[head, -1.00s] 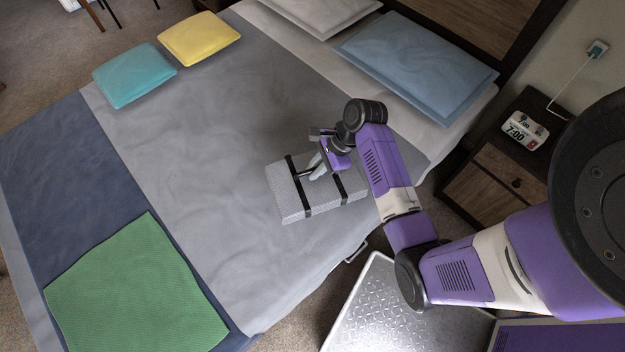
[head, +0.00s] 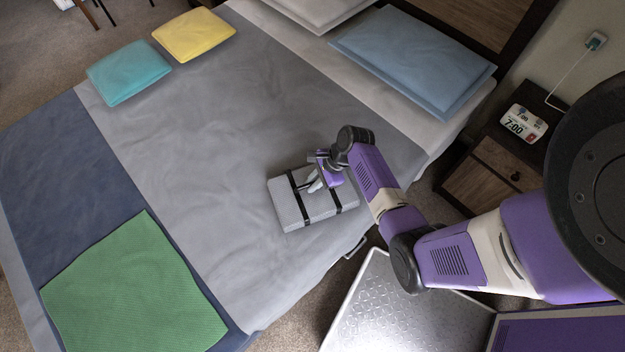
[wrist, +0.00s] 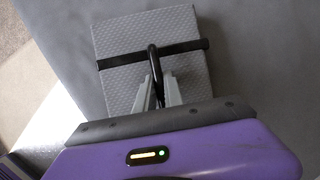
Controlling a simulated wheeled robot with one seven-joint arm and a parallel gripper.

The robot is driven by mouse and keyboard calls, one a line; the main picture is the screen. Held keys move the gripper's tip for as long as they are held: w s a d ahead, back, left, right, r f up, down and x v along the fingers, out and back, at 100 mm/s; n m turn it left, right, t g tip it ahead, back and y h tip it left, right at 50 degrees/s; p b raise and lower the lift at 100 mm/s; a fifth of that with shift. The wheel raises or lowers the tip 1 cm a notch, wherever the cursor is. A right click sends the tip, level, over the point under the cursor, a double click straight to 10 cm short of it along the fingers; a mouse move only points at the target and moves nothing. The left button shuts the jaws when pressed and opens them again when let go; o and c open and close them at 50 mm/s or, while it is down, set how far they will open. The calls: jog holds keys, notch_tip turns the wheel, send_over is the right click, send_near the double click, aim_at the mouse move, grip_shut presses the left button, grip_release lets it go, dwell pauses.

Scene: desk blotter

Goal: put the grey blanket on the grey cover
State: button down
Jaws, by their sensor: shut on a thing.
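The grey blanket (head: 318,208) is a folded, textured block bound with black straps. It is over the grey cover (head: 215,150) of the bed, near the cover's front right side. My gripper (head: 314,183) is above the blanket, with its fingers shut on the black carry handle. In the wrist view, the blanket (wrist: 125,32) lies below the fingers (wrist: 158,90), with the grey cover (wrist: 255,45) around it. The blanket looks about level and very close to the cover. Its underside is hidden, so I cannot tell whether it touches.
A green mat (head: 133,290) lies at the lower left on a dark blue band (head: 60,180). Teal (head: 128,73) and yellow (head: 194,35) cushions are at upper left. A blue pillow (head: 412,60) is at the head. A nightstand (head: 490,180) stands right. The cover's middle is clear.

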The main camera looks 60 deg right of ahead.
jog(key=c, duration=1.5)
grip_release()
jog(key=shift+o, duration=0.2)
